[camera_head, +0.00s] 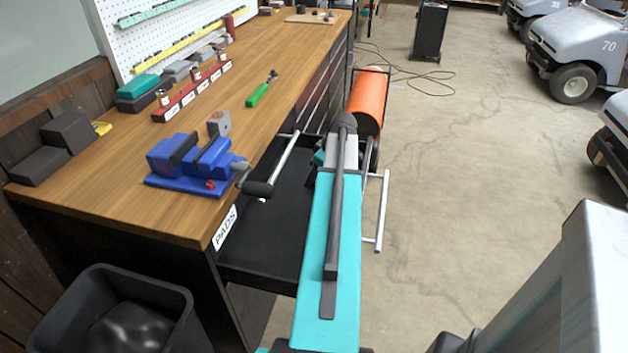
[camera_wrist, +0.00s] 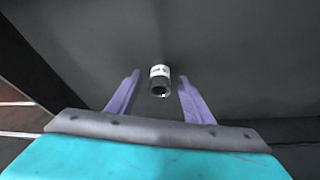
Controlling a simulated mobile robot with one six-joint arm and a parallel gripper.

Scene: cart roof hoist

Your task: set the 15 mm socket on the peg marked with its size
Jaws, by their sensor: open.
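A small metal socket (camera_wrist: 160,85) with a white band stands on a dark surface in the wrist view. Its marking is too small to read. My gripper (camera_wrist: 160,76) is open, with its two purple fingers apart on either side of the socket in the picture; I cannot tell the gap in depth. In the head view my arm hides most of the gripper. A red peg rail (camera_head: 187,103) with several white labels lies on the workbench. A few sockets stand along it, and its labels are unreadable from here.
An open black drawer (camera_head: 262,252) labelled PADS juts from the wooden workbench (camera_head: 120,205). A blue vise (camera_head: 190,165) with a long handle sits at the bench's near corner. A green screwdriver (camera_head: 259,94) lies behind it. A black bin (camera_head: 110,310) stands below.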

